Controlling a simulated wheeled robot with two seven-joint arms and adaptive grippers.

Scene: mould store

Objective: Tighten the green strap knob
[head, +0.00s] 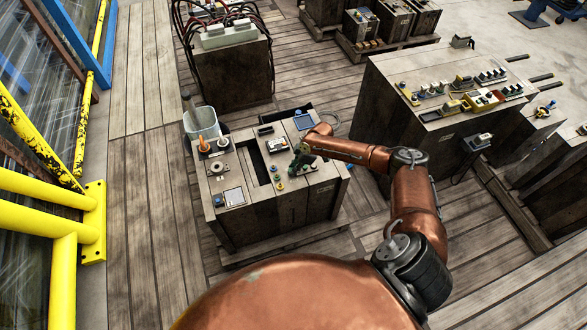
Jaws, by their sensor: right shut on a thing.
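My right arm reaches in from the right over a wooden crate-like bench (235,222). My right gripper (300,161) points down at the right part of the bench top. It is shut on the green strap knob, which is mostly hidden by the fingers, so its turn position cannot be told. My left gripper is not in view.
Small coloured knobs (279,179) stand just left of the gripper, beside a dark slot (257,163). Orange (202,143) and white (222,143) handles stand at the back left. A bench (455,115) with many parts is on the right. Yellow rails (50,187) stand left; the floor between is clear.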

